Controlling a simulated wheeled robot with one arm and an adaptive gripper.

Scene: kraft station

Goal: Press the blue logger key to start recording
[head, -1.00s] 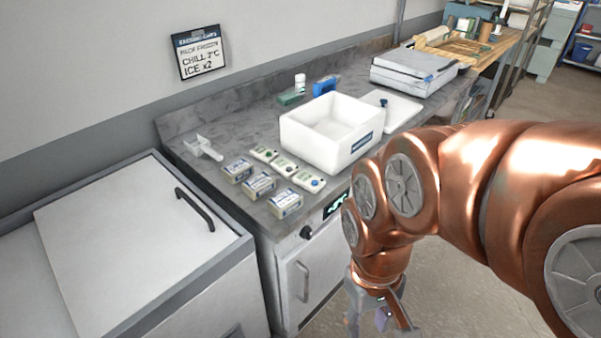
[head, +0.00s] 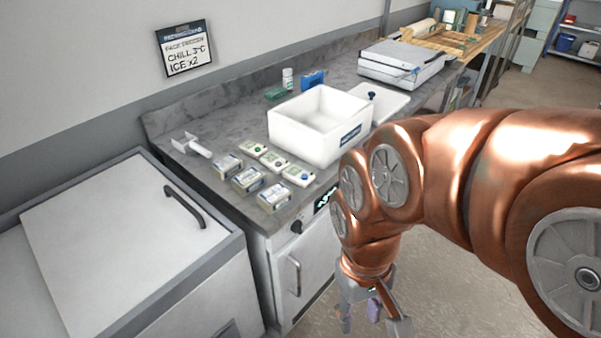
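Three small white loggers lie in a row on the grey counter, each with a coloured key. The nearest logger (head: 296,178) has the blue key (head: 303,176). The middle logger (head: 272,161) and the far logger (head: 250,149) have greenish keys. My gripper (head: 372,326) hangs low at the bottom of the head view, in front of the counter and right of the loggers, well apart from them. Its fingers look spread. A small purple piece shows between them; I cannot tell whether it is part of the gripper.
A white scoop (head: 191,145) lies at the left. A closed chest (head: 125,235) stands left of the counter (head: 180,118).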

